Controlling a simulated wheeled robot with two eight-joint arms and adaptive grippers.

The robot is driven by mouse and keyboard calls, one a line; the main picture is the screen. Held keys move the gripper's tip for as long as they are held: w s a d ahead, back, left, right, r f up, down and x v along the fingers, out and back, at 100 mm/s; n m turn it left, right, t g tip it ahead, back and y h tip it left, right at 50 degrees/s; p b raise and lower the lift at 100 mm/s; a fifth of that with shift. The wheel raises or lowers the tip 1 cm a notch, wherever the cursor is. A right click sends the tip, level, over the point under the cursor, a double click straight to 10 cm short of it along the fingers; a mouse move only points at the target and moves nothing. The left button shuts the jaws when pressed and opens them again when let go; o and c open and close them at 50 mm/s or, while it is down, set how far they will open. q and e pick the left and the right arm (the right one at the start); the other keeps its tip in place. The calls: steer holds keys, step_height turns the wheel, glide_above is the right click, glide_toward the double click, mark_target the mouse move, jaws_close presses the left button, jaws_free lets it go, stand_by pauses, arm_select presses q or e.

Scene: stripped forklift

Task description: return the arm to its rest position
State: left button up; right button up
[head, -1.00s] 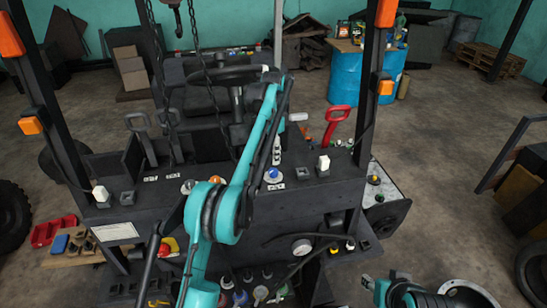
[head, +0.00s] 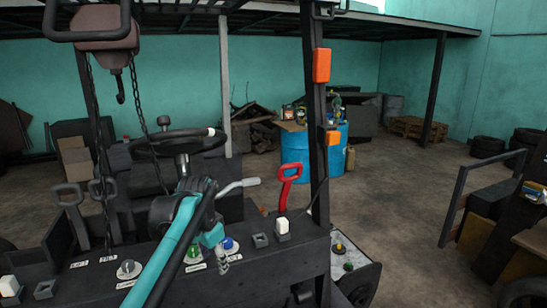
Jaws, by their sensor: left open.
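My left arm (head: 165,260) rises from the bottom edge and crosses the control panel. Its dark elbow or wrist part sits in front of the steering wheel column. My left gripper (head: 221,259) hangs low over the panel, near the blue button (head: 230,243) and the green button (head: 194,251). It looks empty and its jaws are apart, though small in the picture. Whether it touches the panel I cannot tell. My right gripper is out of view.
The forklift's steering wheel (head: 175,141), silver lever (head: 240,186) and red lever (head: 289,184) stand close to my arm. A dark post (head: 317,130) rises at the right. A hook (head: 120,88) hangs at upper left. Open floor (head: 405,195) lies right, before a blue drum (head: 310,150).

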arm_select(q)
steer(key=s+f+n+t+b, duration=0.2)
steer(key=s+f+b, duration=0.6)
steer(key=s+f, duration=0.4)
steer(key=s+a+f+n+t+b, duration=0.1)
steer(key=s+f+n+b, duration=0.4)
steer(key=s+f, duration=0.8)
step_height(320, 180, down, 6)
steer(key=t+b, duration=0.1)
steer(key=b, duration=0.2)
steer(key=shift+s+a+n+b, duration=0.15)
steer(key=shift+s+n+b, duration=0.15)
steer(key=shift+r, duration=0.1)
